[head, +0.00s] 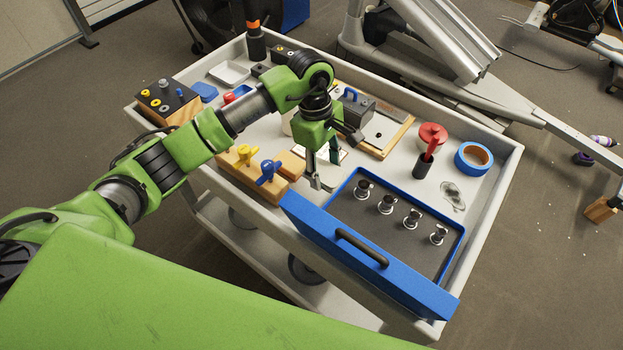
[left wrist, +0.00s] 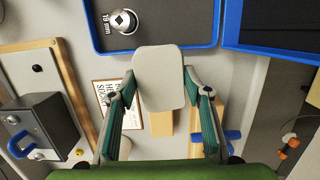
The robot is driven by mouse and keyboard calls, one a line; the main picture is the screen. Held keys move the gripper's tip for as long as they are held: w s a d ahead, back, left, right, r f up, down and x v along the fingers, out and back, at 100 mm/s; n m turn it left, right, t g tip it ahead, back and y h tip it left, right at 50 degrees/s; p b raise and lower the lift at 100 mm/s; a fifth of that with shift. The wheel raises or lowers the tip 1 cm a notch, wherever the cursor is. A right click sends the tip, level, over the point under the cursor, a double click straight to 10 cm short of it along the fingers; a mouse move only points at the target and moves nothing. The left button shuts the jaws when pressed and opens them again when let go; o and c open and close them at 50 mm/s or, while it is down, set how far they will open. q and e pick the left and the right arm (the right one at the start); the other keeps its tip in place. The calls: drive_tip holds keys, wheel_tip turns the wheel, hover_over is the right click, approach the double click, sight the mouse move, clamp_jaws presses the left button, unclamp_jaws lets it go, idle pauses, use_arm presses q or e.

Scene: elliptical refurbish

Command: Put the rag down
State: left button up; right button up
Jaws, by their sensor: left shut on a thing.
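My left gripper (head: 324,170) hangs over the cart top, between the wooden block with the yellow and blue knobs and the blue-rimmed tray. It is shut on the rag (left wrist: 160,76), a pale grey flat pad with rounded corners, seen between the two fingers in the left wrist view. The rag's far end overlaps the tray's near rim in that view. In the head view the gripper mostly hides the rag. I cannot tell whether it touches the cart top. My right gripper is not in view.
The blue-rimmed tray (head: 340,207) holds several metal sockets. A wooden block (head: 240,182) with yellow and blue knobs lies left of the gripper. Blue tape (head: 473,158), a red-handled tool (head: 428,155) and a grey box (head: 355,108) stand farther back on the cart (head: 505,165).

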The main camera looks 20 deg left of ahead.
sight(313, 194)
use_arm(q)
drive_tip(key=a+f, duration=0.1)
drive_tip(key=a+f+p, duration=0.1)
drive_tip(key=f, duration=0.1)
drive_tip(key=shift+s+a+f, duration=0.1)
drive_tip(key=shift+s+a, duration=0.15)
drive_tip(key=shift+s, duration=0.15)
drive_tip(key=f, duration=0.1)
drive_tip(key=f+p, duration=0.1)
drive_tip(key=f, duration=0.1)
drive_tip(key=shift+s+a+f+p, duration=0.1)
drive_tip(key=shift+a+p, duration=0.1)
drive_tip(key=shift+p, duration=0.1)
drive_tip(key=shift+f, duration=0.2)
drive_tip(key=shift+f, duration=0.1)
drive_tip(key=shift+f+b, duration=0.15)
drive_tip(key=shift+b, duration=0.2)
drive_tip(key=o, duration=1.1)
drive_tip(key=shift+c, duration=0.2)
